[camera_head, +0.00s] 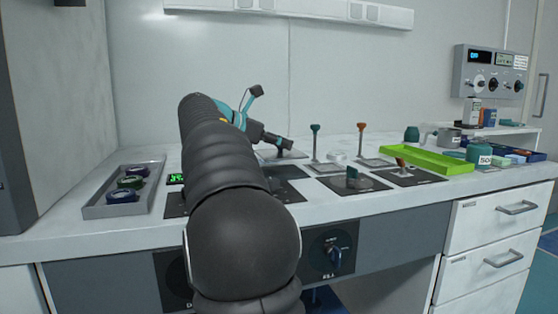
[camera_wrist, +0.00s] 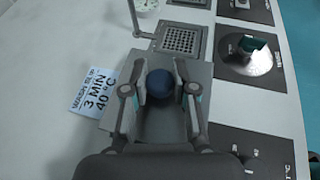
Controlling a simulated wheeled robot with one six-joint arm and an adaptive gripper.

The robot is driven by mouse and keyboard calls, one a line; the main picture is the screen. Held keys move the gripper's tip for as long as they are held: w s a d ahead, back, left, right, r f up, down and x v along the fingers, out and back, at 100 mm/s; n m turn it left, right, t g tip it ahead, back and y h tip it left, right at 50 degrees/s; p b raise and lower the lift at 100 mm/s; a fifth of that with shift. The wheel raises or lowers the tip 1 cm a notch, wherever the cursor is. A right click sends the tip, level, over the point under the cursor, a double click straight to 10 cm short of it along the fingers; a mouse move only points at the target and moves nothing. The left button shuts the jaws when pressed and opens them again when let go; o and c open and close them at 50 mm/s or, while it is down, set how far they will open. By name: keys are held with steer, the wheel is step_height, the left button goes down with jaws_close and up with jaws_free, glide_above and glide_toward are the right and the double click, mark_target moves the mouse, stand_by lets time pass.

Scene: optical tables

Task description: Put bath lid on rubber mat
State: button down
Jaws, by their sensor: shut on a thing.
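In the wrist view my gripper (camera_wrist: 160,88) is shut on a dark blue round knob (camera_wrist: 160,80). A grey square plate, which looks like the bath lid (camera_wrist: 202,72), lies under the knob. I cannot tell whether the plate is raised or resting on something. In the head view my gripper (camera_head: 285,143) is beyond my arm, just above a pale plate (camera_head: 283,155). I cannot tell for sure which dark flat surface is the rubber mat; my arm hides part of the bench.
A printed card (camera_wrist: 95,97) lies left of the plate. A mesh basket (camera_wrist: 180,40) with a handle is behind it. Dark panels (camera_head: 345,181) lie nearby. Two upright handles (camera_head: 315,140) stand on the right. A grey tray (camera_head: 95,211) sits left, a green tray (camera_head: 425,160) right.

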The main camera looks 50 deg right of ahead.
mark_target(270, 154)
steer(key=shift+f+b, duration=0.75)
steer(key=shift+f, duration=1.25)
steer(key=shift+f, duration=0.15)
steer(key=c, duration=0.9)
jaws_free()
steer(key=shift+w+a+r, duration=0.15)
steer(key=shift+a+r, duration=0.15)
steer(key=shift+a, duration=0.05)
steer(key=p+v, duration=0.2)
steer(key=v, duration=0.9)
steer(key=shift+a, duration=0.1)
